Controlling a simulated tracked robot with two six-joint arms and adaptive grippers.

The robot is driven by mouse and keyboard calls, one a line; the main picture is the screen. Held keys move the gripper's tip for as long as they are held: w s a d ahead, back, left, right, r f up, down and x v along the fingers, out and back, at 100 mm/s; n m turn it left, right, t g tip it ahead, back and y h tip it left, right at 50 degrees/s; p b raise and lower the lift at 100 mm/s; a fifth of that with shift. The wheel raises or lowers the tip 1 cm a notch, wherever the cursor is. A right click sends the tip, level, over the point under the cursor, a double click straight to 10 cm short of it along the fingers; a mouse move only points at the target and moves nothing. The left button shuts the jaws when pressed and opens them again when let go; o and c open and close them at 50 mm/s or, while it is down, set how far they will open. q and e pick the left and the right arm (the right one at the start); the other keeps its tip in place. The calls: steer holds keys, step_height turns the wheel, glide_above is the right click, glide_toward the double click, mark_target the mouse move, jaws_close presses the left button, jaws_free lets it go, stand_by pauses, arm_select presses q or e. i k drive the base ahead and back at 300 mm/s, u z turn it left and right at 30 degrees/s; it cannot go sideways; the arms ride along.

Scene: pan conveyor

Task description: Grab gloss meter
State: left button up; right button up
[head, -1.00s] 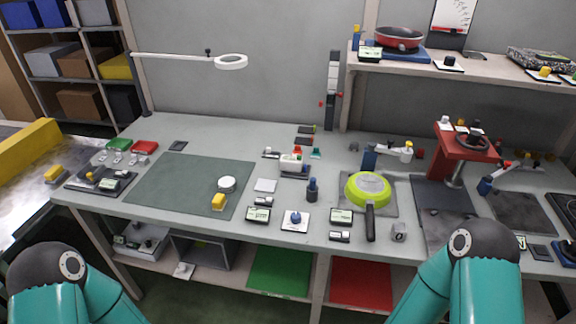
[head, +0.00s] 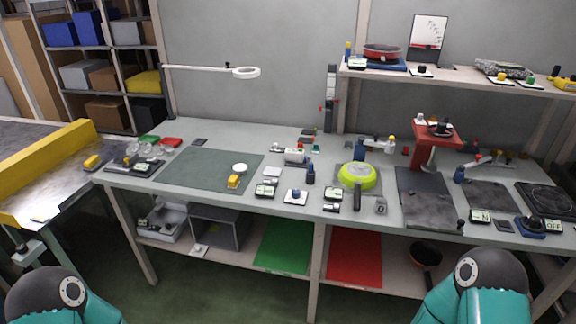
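I cannot tell for sure which item is the gloss meter, as nothing in view is readably labelled so. Teal parts of my two arms show at the bottom corners. Neither gripper is in view.
A lime-green pan (head: 358,177) sits right of mid-bench. A red press (head: 434,146) stands at the right. A ring lamp (head: 246,72) overhangs the mat. A conveyor with a yellow rail (head: 50,155) is at the left.

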mark_target(293, 155)
steer(key=u, duration=0.45)
steer(key=i, duration=0.9)
steer(key=z, duration=0.05)
